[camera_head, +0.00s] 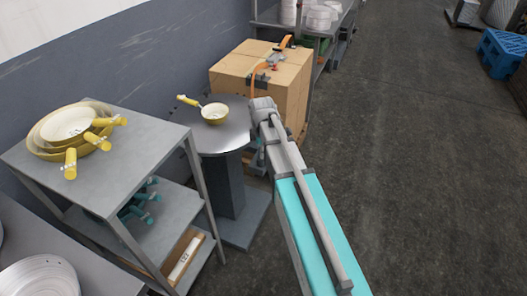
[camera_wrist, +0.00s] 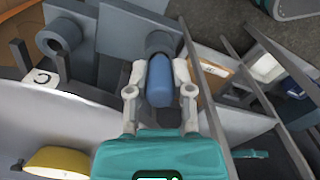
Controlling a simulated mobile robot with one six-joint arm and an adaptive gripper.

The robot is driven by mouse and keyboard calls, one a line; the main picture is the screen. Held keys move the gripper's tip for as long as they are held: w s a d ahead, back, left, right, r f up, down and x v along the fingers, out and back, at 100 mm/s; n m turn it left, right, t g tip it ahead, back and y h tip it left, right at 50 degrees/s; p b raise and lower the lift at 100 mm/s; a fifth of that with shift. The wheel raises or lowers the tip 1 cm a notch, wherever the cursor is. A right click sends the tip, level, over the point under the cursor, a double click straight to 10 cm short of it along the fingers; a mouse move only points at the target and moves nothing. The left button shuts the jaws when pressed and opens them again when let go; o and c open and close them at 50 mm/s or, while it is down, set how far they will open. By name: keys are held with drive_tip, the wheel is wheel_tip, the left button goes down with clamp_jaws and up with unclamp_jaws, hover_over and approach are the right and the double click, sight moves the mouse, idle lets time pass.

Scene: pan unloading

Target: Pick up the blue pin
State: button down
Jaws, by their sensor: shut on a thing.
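The blue pin (camera_wrist: 160,80) is a short rounded cylinder in the middle of the wrist view. My gripper (camera_wrist: 158,88) has one finger on each side of it and is shut on it. The pin's far end is close to a grey hollow cylinder (camera_wrist: 165,42) on a grey fixture; I cannot tell whether it still sits in it. In the head view the pin and my gripper's fingers are hidden behind my arm.
A round grey table (camera_head: 232,138) holds a small yellow pan (camera_head: 214,113). Left of it, a metal shelf (camera_head: 125,170) bears stacked yellow pans (camera_head: 70,122); teal-handled things lie below. A large cardboard box (camera_head: 285,85) stands behind my arm.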

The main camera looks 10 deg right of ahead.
drive_tip(key=shift+r+p, duration=0.75)
drive_tip(key=shift+r, duration=0.2)
drive_tip(key=s+a+r+p, duration=0.1)
drive_tip(key=s+r+p, duration=0.9)
drive_tip(key=s, duration=0.4)
drive_tip(key=shift+a, duration=0.3)
